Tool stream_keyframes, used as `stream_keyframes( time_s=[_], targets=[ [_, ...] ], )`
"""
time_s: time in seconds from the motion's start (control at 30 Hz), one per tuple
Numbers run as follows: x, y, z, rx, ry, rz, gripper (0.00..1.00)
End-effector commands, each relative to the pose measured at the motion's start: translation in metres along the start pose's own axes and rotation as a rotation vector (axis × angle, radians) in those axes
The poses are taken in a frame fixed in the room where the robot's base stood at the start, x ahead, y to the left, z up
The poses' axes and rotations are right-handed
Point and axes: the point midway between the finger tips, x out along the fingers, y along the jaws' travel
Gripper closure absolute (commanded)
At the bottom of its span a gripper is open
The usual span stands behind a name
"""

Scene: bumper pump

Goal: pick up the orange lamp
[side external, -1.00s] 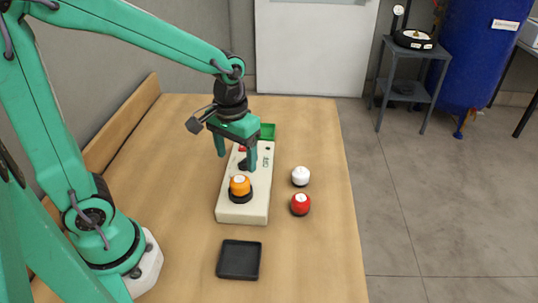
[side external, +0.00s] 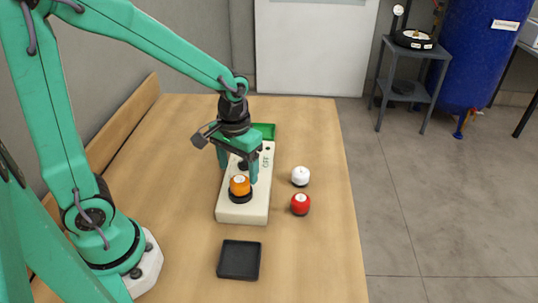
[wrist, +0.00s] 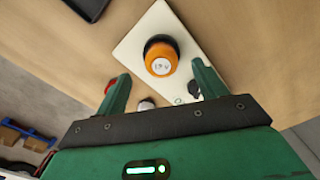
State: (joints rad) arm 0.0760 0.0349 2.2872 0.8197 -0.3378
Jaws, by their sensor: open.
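The orange lamp (side external: 239,186) stands upright in a dark ring at the near end of a cream panel (side external: 232,214). It also shows in the wrist view (wrist: 160,57), beyond and between my two fingertips. My gripper (side external: 238,176) is open and empty, pointing down over the panel, just behind the lamp in the side view. In the wrist view its fingers (wrist: 161,84) are spread on either side, apart from the lamp. The arm hides part of the panel's middle.
A red lamp (side external: 300,204) and a white lamp (side external: 300,176) stand on the table right of the panel. A black tray (side external: 239,274) lies in front. A green tray (side external: 264,128) sits behind the panel. The table's right side is mostly clear.

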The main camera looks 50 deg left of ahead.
Motion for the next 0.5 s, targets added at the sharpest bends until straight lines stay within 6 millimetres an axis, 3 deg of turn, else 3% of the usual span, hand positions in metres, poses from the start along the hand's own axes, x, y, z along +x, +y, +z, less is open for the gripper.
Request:
stream_keyframes(
  time_s=[0.3, 0.5],
  targets=[
    [0.034, -0.002, 0.002, 0.000, -0.003, -0.001, 0.29],
    [0.046, -0.002, 0.002, 0.000, -0.001, 0.000, 0.29]
  ],
)
